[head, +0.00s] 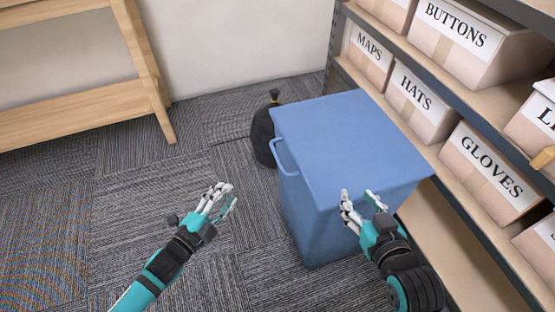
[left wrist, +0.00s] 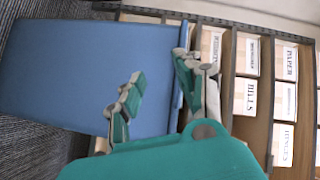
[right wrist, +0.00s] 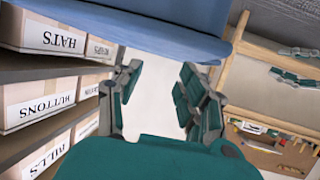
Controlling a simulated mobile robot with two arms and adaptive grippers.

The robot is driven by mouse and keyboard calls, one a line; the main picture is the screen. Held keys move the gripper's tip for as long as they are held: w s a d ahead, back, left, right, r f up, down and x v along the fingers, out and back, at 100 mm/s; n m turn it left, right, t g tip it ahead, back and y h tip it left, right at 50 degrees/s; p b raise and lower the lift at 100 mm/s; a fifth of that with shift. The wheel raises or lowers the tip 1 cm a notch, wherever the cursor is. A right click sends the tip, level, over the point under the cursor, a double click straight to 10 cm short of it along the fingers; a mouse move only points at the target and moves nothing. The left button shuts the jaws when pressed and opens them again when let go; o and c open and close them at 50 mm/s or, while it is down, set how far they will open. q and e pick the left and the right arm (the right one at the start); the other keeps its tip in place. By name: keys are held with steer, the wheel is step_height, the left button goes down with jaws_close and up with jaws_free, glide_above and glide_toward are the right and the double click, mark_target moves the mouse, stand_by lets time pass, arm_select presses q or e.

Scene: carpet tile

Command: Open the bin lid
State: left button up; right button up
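The blue bin (head: 310,232) stands on the carpet with its flat blue lid (head: 350,140) shut on top. A handle loop (head: 284,157) sticks out at its left side. My left gripper (head: 226,197) is open and empty, to the left of the bin and apart from it. My right gripper (head: 360,197) is open and empty, overlapping the lid's near edge in the head view; I cannot tell whether it touches. The bin's blue side fills much of the left wrist view (left wrist: 80,75), and a blue part of the bin shows at the top of the right wrist view (right wrist: 130,28).
A shelf rack with labelled boxes, such as GLOVES (head: 488,175) and HATS (head: 417,100), stands close along the bin's right. A black bag (head: 262,138) sits behind the bin's left side. A wooden bench (head: 75,90) is at the back left. Carpet at left is clear.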

mark_target(278, 156)
arm_select(q)
steer(key=shift+w+d+r+m+g+h+b, duration=0.15)
steer(key=shift+w+d+r+m+h+b, duration=0.65)
steer(key=shift+w+d, duration=1.15)
steer(key=shift+w+d+r+m+g+h+b, duration=0.3)
steer(key=shift+w+d+r+m+h, duration=0.45)
steer(key=shift+w+d+m+h, duration=1.15)
steer(key=shift+w+d+r+m+g+h+b, duration=0.1)
steer(key=shift+w+d+r+m+h+b, duration=0.7)
steer(key=shift+d, duration=1.8)
steer(key=shift+w+y, duration=0.45)
steer(key=shift+y, duration=0.15)
arm_select(e)
step_height(278, 156, up, 17)
steer(key=s+a+t+y, duration=0.1)
steer(key=a+t+y, duration=0.1)
steer(key=t, duration=0.8)
steer(key=shift+s+r+y, duration=0.15)
steer(key=shift+r+y, duration=0.05)
steer(key=shift+y, duration=0.5)
arm_select(q)
jaws_close()
